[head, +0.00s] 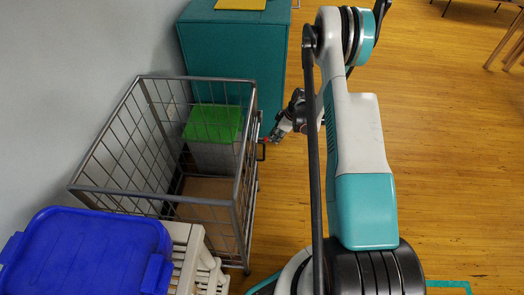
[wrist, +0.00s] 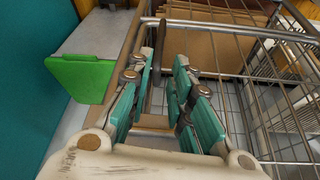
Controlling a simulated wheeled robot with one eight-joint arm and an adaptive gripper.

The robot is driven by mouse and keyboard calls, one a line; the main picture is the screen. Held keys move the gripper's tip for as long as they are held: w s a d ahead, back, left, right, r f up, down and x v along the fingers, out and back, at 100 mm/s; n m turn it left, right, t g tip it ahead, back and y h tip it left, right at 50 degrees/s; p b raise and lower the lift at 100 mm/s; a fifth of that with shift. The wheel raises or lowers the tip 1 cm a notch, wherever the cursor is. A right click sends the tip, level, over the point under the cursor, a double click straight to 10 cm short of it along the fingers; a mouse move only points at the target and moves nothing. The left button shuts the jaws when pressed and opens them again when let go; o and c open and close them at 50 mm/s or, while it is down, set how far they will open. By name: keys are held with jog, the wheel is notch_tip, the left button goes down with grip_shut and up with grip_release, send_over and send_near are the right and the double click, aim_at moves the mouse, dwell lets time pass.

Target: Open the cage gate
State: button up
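The wire cage (head: 155,197) has a grey metal frame and stands left of my arm in the head view. Its mesh side facing my gripper (head: 277,137) carries a small dark handle with a red spot (head: 262,150). That side looks in line with the frame; I cannot tell whether it is latched. In the wrist view my gripper (wrist: 165,62) is open, with teal fingers apart. A dark upright handle bar (wrist: 160,45) shows between the fingertips, close to the left one. I cannot tell whether they touch. The cage mesh (wrist: 275,95) is beyond.
Inside the cage are a green-lidded box (head: 213,123) and brown cardboard (head: 205,192). A teal cabinet (head: 240,55) stands behind it. A blue lid (head: 85,252) on a pale crate (head: 197,255) is in front. Wooden floor at right (head: 450,150) is clear.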

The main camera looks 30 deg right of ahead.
jog(key=b, duration=0.5)
send_over(264, 158)
jog(key=f, duration=1.2)
jog(key=shift+w+d+f, duration=0.15)
jog(key=shift+w+f, duration=0.1)
jog(key=shift+w, duration=0.05)
grip_shut()
